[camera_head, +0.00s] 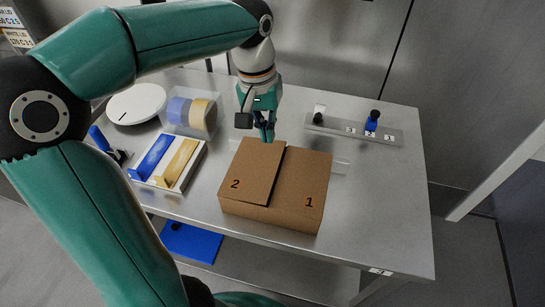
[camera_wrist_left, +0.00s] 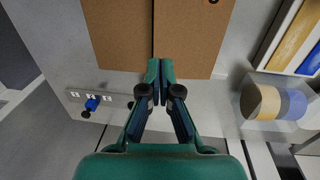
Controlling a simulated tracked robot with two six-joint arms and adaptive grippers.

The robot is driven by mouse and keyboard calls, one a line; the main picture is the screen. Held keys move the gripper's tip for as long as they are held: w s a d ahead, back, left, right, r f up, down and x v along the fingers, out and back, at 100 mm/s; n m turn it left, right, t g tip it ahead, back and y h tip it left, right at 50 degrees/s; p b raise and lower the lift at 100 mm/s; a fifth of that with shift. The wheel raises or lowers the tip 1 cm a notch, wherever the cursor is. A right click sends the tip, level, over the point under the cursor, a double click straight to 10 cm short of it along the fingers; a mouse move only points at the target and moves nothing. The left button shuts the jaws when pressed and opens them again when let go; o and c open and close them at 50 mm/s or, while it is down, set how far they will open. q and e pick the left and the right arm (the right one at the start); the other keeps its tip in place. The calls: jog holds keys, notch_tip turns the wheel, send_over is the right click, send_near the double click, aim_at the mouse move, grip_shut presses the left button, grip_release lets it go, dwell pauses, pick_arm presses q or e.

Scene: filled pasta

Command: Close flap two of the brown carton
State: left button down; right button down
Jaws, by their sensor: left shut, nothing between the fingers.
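The brown carton (camera_head: 270,217) stands on the steel table. Its flap two (camera_head: 252,172), marked 2, lies over the left part of the top, with its free edge looking slightly raised beside flap one (camera_head: 306,178), marked 1, which lies flat. My left gripper (camera_head: 266,136) is shut and empty, pointing down at the carton's far edge near the seam between the flaps. In the left wrist view its fingertips (camera_wrist_left: 160,68) meet just at the carton's edge by the dark seam; whether they touch the cardboard I cannot tell. My right gripper is not in view.
Left of the carton are a white tray (camera_head: 143,178) with blue and yellow pieces, tape rolls (camera_head: 198,115) in a clear bin and a round white disc (camera_head: 136,103). A grey rail with a blue knob (camera_head: 372,122) lies behind right. The table's right side is clear.

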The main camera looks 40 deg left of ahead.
aim_at(273, 168)
pick_arm(q)
jog(key=f, duration=0.6)
jog(key=d+f, duration=0.1)
jog(key=f, duration=0.2)
jog(key=shift+w+f, duration=0.25)
jog(key=shift+f, duration=0.1)
jog(key=shift+f, duration=0.1)
